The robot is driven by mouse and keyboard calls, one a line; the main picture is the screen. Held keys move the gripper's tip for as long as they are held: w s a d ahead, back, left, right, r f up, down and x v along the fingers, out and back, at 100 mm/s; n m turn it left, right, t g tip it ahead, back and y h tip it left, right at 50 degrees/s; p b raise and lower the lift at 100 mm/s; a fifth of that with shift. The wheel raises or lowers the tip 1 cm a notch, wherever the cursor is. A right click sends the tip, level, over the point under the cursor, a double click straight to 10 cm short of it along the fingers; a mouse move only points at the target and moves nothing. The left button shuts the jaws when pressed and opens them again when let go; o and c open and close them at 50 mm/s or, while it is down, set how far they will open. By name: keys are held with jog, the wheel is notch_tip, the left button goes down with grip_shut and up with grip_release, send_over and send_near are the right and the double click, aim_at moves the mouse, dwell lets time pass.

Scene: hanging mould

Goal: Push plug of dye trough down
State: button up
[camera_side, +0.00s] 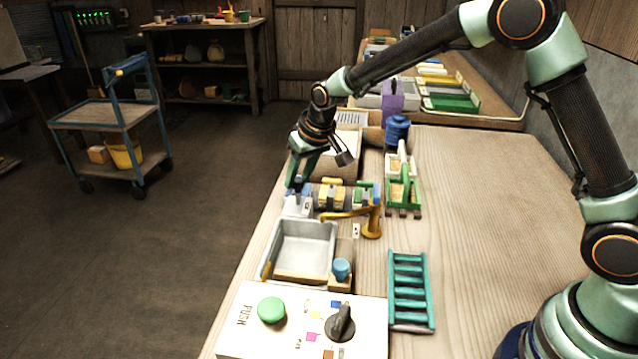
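A pale grey rectangular basin (318,232), which looks like the dye trough, sits near the left edge of the bench. A blue round cap (341,267) stands on a small wooden block at its front right corner; it may be the plug, but I cannot tell for sure. An orange-yellow spout (372,219) reaches over the basin's back right side. My gripper (295,187) points down behind the basin, close to a small white-grey piece (297,205). Its green fingers overlap in this view, so their opening is unclear, and I cannot tell whether they touch anything.
A white panel (258,335) with a green push button (271,309) and a dark knob (340,322) lies in front. A teal rack (408,289) and a green-framed holder (403,192) stand to the right. The bench's right side (490,210) is clear.

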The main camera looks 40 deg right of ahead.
grip_shut()
jog(key=shift+a, duration=0.1)
jog(key=shift+a, duration=0.1)
dwell(0.9)
